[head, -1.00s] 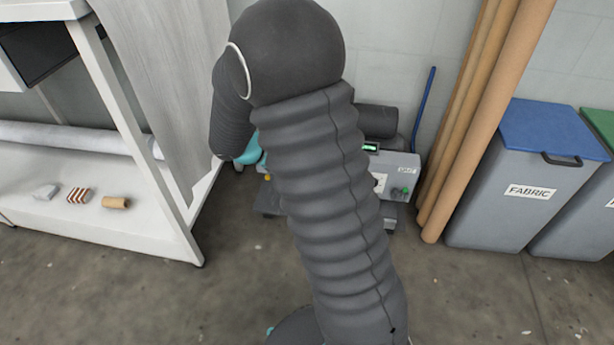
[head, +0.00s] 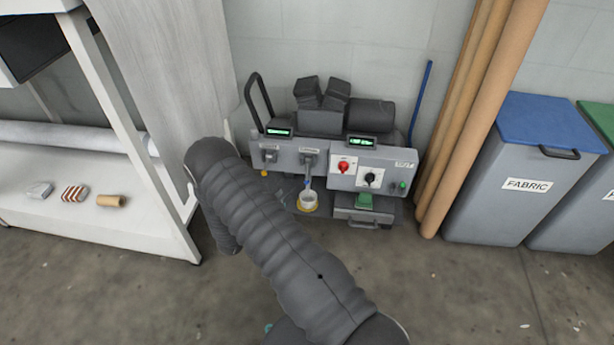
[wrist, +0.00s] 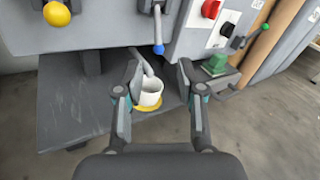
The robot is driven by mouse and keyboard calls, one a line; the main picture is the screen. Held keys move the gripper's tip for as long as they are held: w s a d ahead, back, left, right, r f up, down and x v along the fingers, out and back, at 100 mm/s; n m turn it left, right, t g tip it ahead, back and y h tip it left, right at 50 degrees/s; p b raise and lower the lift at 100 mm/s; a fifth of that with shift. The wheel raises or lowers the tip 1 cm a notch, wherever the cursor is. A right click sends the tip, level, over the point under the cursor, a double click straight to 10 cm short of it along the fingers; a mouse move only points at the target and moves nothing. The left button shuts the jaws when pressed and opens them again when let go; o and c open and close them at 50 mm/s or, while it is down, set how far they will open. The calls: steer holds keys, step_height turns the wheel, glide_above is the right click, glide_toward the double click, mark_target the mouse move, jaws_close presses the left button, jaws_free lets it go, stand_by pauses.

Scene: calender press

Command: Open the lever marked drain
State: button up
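A grey machine (head: 290,158) stands low against the wall. Its front has a lever with a blue tip (wrist: 158,48) hanging down in the middle, and a lever with a yellow knob (wrist: 57,14) at the left. The small labels above them cannot be read, so I cannot tell which is marked drain. A white cup (wrist: 151,92) stands on a yellow disc under a spout, below the blue-tipped lever. My gripper (wrist: 160,70) is open and empty in the wrist view, below the blue tip and apart from it. In the head view my arm hides the gripper.
Right of the levers are a red knob (head: 343,166), a black dial (head: 370,178) and a green part (head: 364,201). Brown rolls (head: 455,120) and a fabric bin (head: 500,205) stand at the right, a white shelf (head: 120,225) at the left.

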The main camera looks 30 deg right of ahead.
mark_target(307, 178)
steer(key=x, duration=1.3)
steer(key=shift+w+d+f, duration=0.25)
steer(key=shift+f, duration=0.1)
jaws_close()
